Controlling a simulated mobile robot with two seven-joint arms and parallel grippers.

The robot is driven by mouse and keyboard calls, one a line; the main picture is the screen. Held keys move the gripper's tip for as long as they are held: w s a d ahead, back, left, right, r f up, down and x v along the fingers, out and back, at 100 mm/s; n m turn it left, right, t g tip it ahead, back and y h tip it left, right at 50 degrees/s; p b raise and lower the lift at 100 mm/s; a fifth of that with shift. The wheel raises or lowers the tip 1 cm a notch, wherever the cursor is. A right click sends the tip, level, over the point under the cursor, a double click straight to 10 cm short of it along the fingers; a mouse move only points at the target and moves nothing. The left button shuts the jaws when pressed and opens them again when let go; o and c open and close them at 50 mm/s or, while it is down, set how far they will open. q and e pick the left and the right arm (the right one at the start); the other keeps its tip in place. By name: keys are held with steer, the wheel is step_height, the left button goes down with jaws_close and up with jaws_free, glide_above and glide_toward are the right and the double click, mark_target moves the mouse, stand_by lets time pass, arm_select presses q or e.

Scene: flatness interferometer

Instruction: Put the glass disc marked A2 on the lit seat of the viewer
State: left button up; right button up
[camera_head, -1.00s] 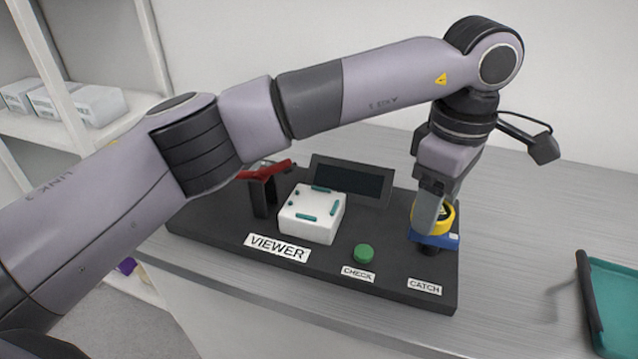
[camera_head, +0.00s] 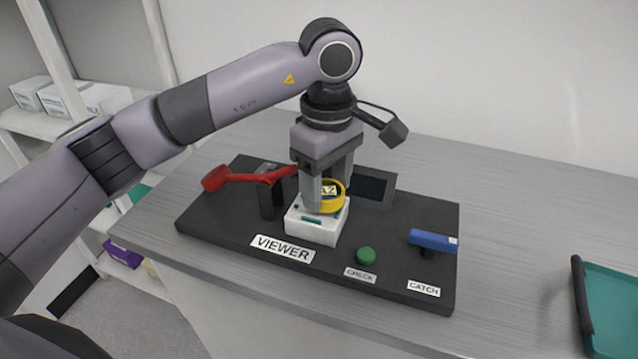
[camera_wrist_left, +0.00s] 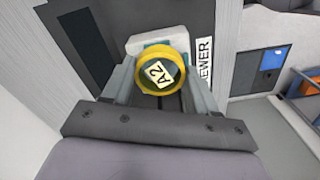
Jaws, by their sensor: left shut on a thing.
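The glass disc marked A2 has a yellow rim (camera_head: 329,206) and a pale label; it also shows in the left wrist view (camera_wrist_left: 161,72). My left gripper (camera_head: 326,197) is shut on the disc and holds it over the white seat block of the viewer (camera_head: 313,231). The disc appears to be at or just above the block's top; I cannot tell whether it touches. Teal marks show on the block, and the gripper hides part of its top. My right gripper is not in view.
The black viewer base (camera_head: 400,217) carries a red lever (camera_head: 240,178) on a dark post, a dark screen (camera_head: 372,188), a green CHECK button (camera_head: 366,256) and a blue CATCH piece (camera_head: 433,240). A teal tray (camera_head: 612,310) lies at the right. Bare bench lies between.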

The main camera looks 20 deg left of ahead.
arm_select(q)
steer(key=shift+a+f+p, duration=0.3)
steer(key=shift+a+f, duration=0.3)
steer(key=shift+a, duration=0.1)
steer(key=shift+f, duration=0.3)
steer(key=o, duration=1.2)
steer(key=shift+c, duration=0.2)
step_height(320, 180, up, 12)
steer(key=shift+r+b, duration=0.15)
steer(key=shift+b, duration=0.15)
steer(key=shift+s+d, duration=0.1)
